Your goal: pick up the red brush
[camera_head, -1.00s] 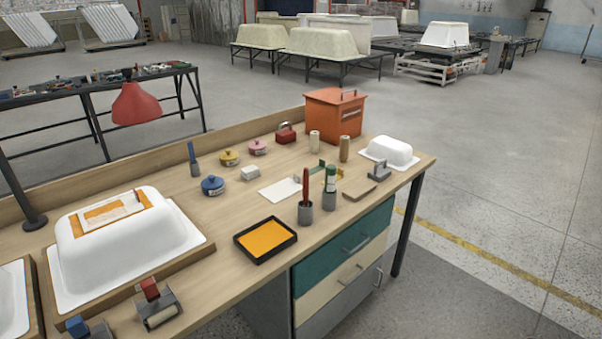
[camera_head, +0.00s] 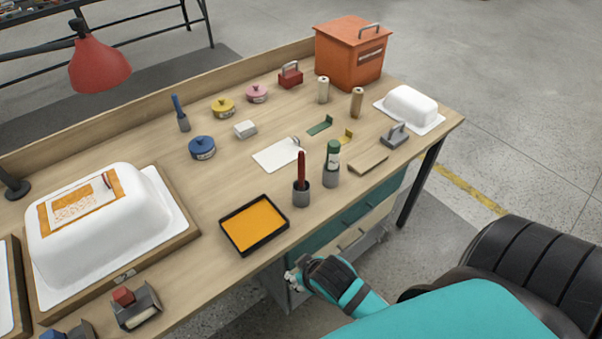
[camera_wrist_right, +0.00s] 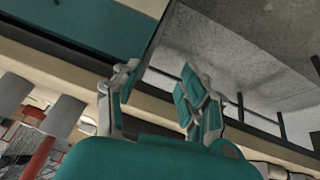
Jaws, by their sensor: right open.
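The red brush (camera_head: 301,168) stands upright in a small grey cup (camera_head: 301,195) near the table's front edge, behind the orange tray's right side. In the right wrist view, its red handle (camera_wrist_right: 41,156) shows at the lower left, by a grey cup (camera_wrist_right: 65,116). My right gripper (camera_head: 292,280) is in front of the workbench, below the tabletop edge and apart from the brush. In the wrist view its two fingers (camera_wrist_right: 160,74) are spread with nothing between them. My left gripper is not in view.
A green-topped bottle (camera_head: 332,160) in a grey cup stands right beside the brush. A black tray with orange contents (camera_head: 253,222) lies to its left, and a white sheet (camera_head: 277,154) behind it. The drawer fronts (camera_head: 345,222) are close to my right gripper.

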